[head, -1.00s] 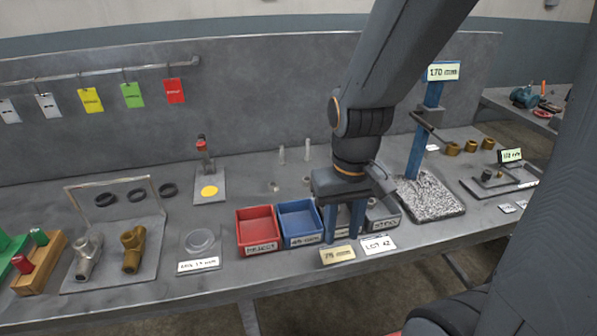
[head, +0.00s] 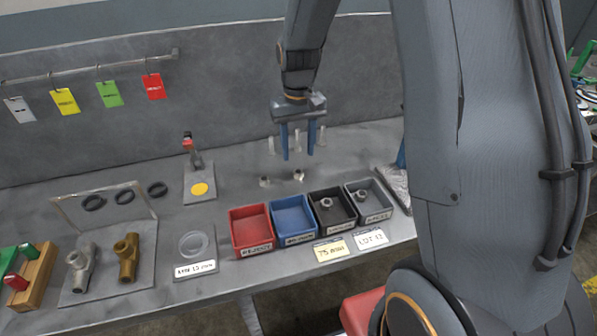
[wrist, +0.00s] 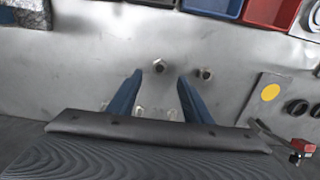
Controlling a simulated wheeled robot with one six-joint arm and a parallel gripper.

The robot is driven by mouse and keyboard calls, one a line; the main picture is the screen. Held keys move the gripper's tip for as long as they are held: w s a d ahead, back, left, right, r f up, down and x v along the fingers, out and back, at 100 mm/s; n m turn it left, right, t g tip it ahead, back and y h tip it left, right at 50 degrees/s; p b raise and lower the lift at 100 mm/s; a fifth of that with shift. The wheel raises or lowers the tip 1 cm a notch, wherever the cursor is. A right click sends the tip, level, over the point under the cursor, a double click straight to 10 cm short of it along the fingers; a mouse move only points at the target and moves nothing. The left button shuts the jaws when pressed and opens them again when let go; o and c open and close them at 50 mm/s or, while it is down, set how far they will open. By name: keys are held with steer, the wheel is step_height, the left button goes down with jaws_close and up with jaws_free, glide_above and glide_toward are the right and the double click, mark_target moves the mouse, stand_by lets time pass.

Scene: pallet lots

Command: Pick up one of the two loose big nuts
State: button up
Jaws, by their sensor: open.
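Two loose big nuts lie on the grey bench behind the bins. The left nut (head: 265,181) is dark-holed, and the right nut (head: 299,175) is a little farther right. In the wrist view, mirrored, they are the right-hand nut (wrist: 204,73) and the middle nut (wrist: 160,66). My gripper (head: 297,155) is open and empty, its blue fingers pointing down above the bench near the right nut. In the wrist view the middle nut shows just beyond and between the fingertips (wrist: 159,76); the other is outside the fingers. The height gap is hard to judge.
Upright pale pegs (head: 322,136) stand close behind and beside the fingers. A red bin (head: 236,212), a blue bin (head: 280,201), a black bin (head: 318,197) and a grey bin (head: 352,189) line the front. The black and grey bins each hold a nut.

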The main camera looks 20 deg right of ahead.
mark_target(298, 172)
steer(key=shift+f+p, duration=0.95)
steer(key=shift+f, duration=2.55)
jaws_close()
